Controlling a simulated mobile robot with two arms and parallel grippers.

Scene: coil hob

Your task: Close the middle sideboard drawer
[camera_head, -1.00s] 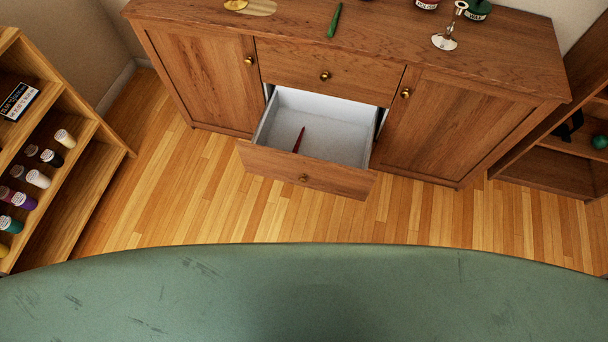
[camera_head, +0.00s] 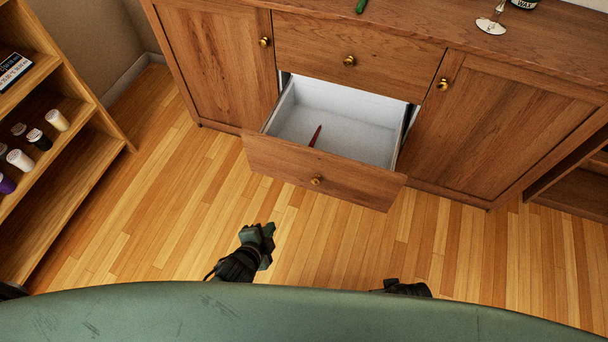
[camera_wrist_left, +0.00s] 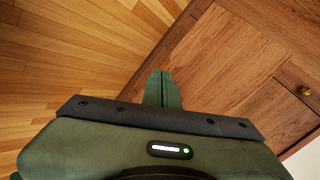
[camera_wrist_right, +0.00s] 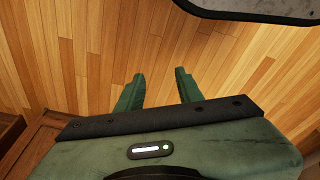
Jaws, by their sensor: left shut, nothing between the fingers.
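The middle drawer (camera_head: 322,174) of the wooden sideboard (camera_head: 520,120) is pulled well out. It has a white inside, a brass knob (camera_head: 316,180) on its front, and a red pen-like thing (camera_head: 315,136) lying in it. My left gripper (camera_head: 268,236) is over the floor, in front of and below the drawer front in the picture, apart from it. Its fingers are together and empty in the left wrist view (camera_wrist_left: 162,82). My right gripper shows its fingers spread and empty in the right wrist view (camera_wrist_right: 157,82); in the head view only part of that arm shows at the bottom edge.
The drawer above (camera_head: 355,55) is shut, and the cupboard doors on both sides are shut. A shelf unit (camera_head: 85,150) with small bottles stands at the left. A candlestick base (camera_head: 490,26) and a green thing (camera_head: 361,6) are on the sideboard top. Floor before the drawer is clear.

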